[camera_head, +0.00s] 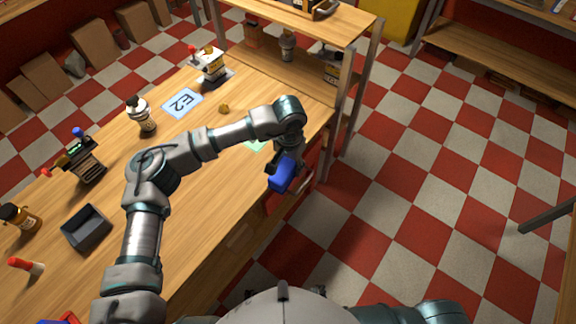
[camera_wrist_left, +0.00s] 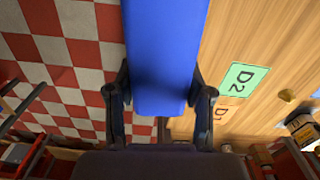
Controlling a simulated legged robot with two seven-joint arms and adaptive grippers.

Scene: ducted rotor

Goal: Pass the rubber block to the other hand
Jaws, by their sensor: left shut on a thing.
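A blue block (camera_head: 282,173), which I take as the rubber block, is held by my left gripper (camera_head: 284,158) near the table's right edge, in front of the shelf. In the left wrist view the block (camera_wrist_left: 164,55) stretches up from between the two dark fingers of my left gripper (camera_wrist_left: 161,98), which touch its sides. It hangs above the edge between table and floor. My right gripper cannot be made out; only part of my right arm shows at the bottom of the head view.
A wooden shelf (camera_head: 345,100) stands just beyond the gripper. The checkered floor (camera_head: 430,190) to the right is mostly open.

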